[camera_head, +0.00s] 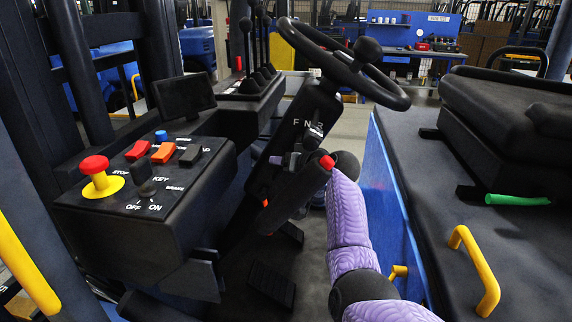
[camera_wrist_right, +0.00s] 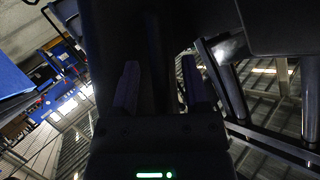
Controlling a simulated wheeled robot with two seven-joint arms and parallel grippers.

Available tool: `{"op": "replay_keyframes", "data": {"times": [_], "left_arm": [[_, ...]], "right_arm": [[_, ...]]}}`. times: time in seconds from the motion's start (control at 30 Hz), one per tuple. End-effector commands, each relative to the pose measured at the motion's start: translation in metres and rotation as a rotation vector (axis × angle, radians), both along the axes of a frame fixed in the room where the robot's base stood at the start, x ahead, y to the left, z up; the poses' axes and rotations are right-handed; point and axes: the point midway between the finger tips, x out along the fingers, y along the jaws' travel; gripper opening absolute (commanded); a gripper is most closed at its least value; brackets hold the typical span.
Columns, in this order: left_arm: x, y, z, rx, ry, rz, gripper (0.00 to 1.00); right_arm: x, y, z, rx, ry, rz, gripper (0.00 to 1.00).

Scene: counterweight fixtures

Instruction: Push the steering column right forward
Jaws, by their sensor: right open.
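The black steering column (camera_head: 306,108) stands tilted in the middle of the head view, marked F N R. The black steering wheel (camera_head: 392,88) with its knob is at its top. My right gripper (camera_head: 296,148) is at the right face of the column, below the letters. My purple arm reaches it from the lower right. In the right wrist view its two fingers (camera_wrist_right: 159,76) are apart, with a dark surface in front of and between them. I cannot tell whether they touch the column. My left gripper is not in view.
A control box (camera_head: 106,228) with a red stop button (camera_head: 95,165), key and switches is left of the column. Pedals (camera_head: 272,284) lie below. At right are the black seat (camera_head: 510,115) and a yellow handle (camera_head: 480,270). A blue workbench (camera_head: 410,47) stands behind.

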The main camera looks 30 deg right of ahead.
Motion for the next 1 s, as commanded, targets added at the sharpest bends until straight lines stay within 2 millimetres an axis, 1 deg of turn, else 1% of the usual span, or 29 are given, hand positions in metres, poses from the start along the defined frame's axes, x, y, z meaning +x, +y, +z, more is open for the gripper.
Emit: {"op": "replay_keyframes", "data": {"times": [0.1, 0.17, 0.2, 0.27, 0.3, 0.37, 0.4, 1.0], "left_arm": [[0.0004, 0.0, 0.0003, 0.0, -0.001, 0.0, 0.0], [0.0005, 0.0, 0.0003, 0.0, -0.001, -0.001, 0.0], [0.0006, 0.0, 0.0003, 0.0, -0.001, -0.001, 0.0], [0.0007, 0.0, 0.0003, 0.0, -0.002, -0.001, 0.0], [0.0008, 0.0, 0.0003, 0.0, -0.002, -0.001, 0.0], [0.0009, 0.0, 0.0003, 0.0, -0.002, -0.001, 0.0], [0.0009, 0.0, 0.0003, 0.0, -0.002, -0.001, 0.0], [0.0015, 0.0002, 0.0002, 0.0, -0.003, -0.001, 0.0]], "right_arm": [[-0.0002, 0.0, 0.0003, 0.0, 0.0, 0.0, 0.58], [-0.0002, 0.0, 0.0003, 0.0, 0.0, 0.0, 0.46], [-0.0002, 0.0, 0.0003, 0.0, 0.0, 0.0, 0.37], [-0.0003, 0.0, 0.0003, 0.0, 0.0, 0.0, 0.24], [-0.0003, 0.0, 0.0003, 0.0, 0.0, 0.0, 0.16], [-0.0003, -0.0001, 0.0002, 0.0, 0.0, 0.0, 0.03], [-0.0003, -0.0001, 0.0002, 0.0, 0.0, 0.0, 0.0], [-0.0004, -0.0002, 0.0, 0.0, 0.0, -0.001, 0.0]]}}
